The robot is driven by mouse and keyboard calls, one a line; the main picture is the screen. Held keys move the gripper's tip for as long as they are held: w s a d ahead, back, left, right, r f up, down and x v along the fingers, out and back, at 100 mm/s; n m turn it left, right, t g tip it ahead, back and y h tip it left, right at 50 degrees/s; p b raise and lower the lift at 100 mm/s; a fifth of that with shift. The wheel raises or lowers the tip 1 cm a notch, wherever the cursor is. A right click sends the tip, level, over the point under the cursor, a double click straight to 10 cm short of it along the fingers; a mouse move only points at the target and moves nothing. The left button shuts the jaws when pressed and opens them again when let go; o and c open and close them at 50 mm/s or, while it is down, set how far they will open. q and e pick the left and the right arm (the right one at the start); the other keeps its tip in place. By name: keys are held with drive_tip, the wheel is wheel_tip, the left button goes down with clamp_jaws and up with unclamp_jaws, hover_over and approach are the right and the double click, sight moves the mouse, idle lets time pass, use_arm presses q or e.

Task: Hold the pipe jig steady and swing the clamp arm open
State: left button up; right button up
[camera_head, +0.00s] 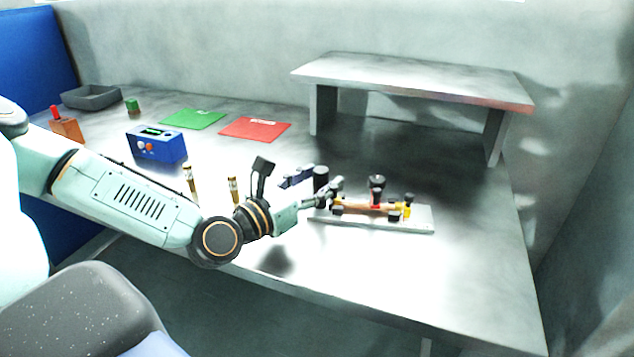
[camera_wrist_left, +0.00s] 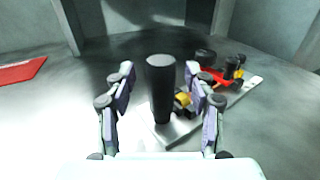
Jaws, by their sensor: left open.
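The pipe jig has a pale base plate (camera_head: 420,224) lying flat on the table, with a copper-coloured pipe (camera_head: 370,208) along it. A red clamp part with a black knob (camera_head: 377,182) stands at the middle, and yellow parts (camera_head: 407,211) sit near the right end. A thick upright black post (camera_wrist_left: 161,90) stands at the plate's near end in the left wrist view. My left gripper (camera_head: 318,183) is open, with its fingers on either side of this post; gaps show on both sides. The gripper hides the jig's left end in the head view. My right gripper is not in view.
A raised grey shelf (camera_head: 415,80) stands behind the jig. A red mat (camera_head: 255,128), a green mat (camera_head: 193,119), a blue box (camera_head: 157,145), a grey tray (camera_head: 91,97) and small brass-coloured posts (camera_head: 233,190) are to the left. The table's front right is clear.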

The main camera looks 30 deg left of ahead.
use_arm(q)
drive_tip(key=shift+w+d+f, duration=0.15)
drive_tip(key=shift+w+d, duration=0.05)
drive_tip(key=shift+w, duration=0.25)
drive_tip(key=shift+c, duration=1.7)
drive_tip(key=shift+s+a, duration=0.15)
drive_tip(key=shift+s, duration=0.25)
drive_tip(key=shift+c, duration=1.4)
drive_tip(key=shift+w, duration=0.2)
clamp_jaws()
drive_tip(key=shift+s, duration=0.1)
drive_tip(key=o, duration=0.5)
unclamp_jaws()
